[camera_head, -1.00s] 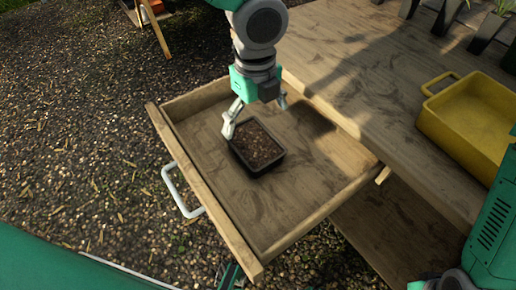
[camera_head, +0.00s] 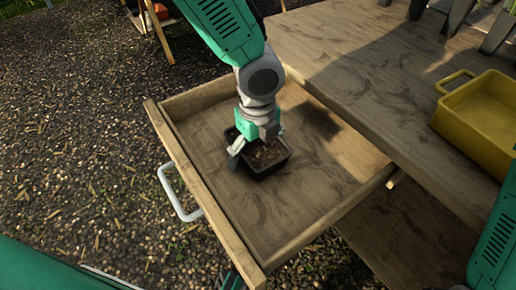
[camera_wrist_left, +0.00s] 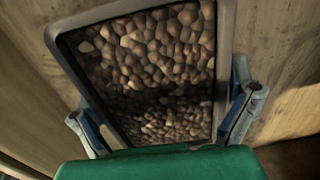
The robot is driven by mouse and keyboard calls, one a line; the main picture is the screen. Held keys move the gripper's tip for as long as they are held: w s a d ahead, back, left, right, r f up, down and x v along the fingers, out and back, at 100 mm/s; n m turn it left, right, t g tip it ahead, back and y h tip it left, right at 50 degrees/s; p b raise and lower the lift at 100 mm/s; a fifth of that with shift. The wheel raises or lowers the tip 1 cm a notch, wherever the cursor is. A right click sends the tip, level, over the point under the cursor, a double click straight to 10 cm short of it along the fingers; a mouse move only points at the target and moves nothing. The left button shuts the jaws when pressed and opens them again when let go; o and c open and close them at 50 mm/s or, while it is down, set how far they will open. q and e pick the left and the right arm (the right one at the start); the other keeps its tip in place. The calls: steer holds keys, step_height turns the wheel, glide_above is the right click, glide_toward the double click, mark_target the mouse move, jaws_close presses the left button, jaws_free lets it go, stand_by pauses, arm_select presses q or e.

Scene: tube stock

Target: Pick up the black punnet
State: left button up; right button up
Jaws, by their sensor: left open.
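The black punnet (camera_head: 266,172) sits in the open wooden drawer and is filled with brown pebble-like material. My left gripper (camera_head: 257,148) is directly over it, open, with a finger on either side of the punnet; it hides the punnet's far part in the head view. In the left wrist view the punnet (camera_wrist_left: 224,45) fills the middle, with the open fingers of the left gripper (camera_wrist_left: 165,115) beside its left and right walls. I cannot tell whether the fingers touch the walls. My right gripper does not show clearly.
The drawer (camera_head: 225,240) has a white handle (camera_head: 178,195) at its front and raised wooden walls around the punnet. A wooden table (camera_head: 350,60) stands to the right with a yellow tray (camera_head: 480,125) on it. Dark plant pots stand at the back. Gravel covers the ground at left.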

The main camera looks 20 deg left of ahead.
arm_select(q)
steer(key=c, duration=1.3)
steer(key=shift+r, duration=0.2)
